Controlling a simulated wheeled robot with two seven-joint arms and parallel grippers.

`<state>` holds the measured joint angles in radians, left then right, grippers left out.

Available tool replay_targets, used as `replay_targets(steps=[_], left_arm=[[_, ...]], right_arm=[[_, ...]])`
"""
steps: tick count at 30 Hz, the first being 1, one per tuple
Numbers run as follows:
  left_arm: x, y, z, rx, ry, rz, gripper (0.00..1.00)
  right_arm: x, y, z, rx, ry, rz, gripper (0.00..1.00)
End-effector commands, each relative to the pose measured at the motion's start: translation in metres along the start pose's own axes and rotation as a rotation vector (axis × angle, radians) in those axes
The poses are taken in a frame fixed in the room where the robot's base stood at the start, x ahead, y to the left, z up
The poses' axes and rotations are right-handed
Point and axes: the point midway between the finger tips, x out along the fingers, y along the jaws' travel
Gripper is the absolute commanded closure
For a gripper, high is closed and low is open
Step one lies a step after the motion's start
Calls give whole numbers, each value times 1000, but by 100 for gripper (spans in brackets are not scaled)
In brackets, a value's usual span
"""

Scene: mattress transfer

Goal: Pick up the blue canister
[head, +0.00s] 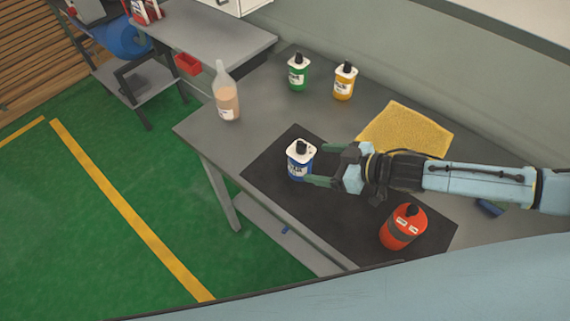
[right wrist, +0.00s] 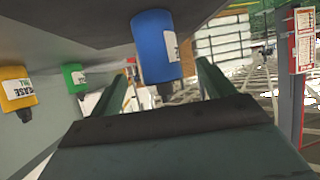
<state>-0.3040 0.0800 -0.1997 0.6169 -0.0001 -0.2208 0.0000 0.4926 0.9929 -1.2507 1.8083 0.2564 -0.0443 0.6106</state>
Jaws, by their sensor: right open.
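The blue canister (head: 299,161) has a white top and a black cap and stands upright near the left corner of the black mat (head: 262,172) on the grey table. My right gripper (head: 314,166) comes in from the right and is open, its fingertips just beside the canister. In the right wrist view the canister (right wrist: 157,48) shows upside down, ahead of and between the two fingers (right wrist: 165,82). I cannot tell whether either finger touches it. My left gripper is not in view.
A red canister (head: 402,228) stands at the mat's right end, below my right arm. A yellow cloth (head: 406,130) lies behind the gripper. Green (head: 298,74) and yellow (head: 344,82) canisters stand at the back, and a clear bottle (head: 226,95) stands at the left. Bare table lies between them.

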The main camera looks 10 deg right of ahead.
Motion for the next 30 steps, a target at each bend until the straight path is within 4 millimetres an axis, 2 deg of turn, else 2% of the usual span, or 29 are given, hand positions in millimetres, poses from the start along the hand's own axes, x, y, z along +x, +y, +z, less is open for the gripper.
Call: replay_targets(steps=[3, 19, 28, 30], left_arm=[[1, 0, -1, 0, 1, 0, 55], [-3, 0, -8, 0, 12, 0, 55], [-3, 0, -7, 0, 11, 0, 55], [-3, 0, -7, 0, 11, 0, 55]], right_arm=[[2, -2, 11, -3, -29, 1, 19], [67, 2, 7, -5, -26, -2, 19], [72, 2, 8, -5, -27, -2, 19], [72, 2, 8, -5, -27, -2, 27]])
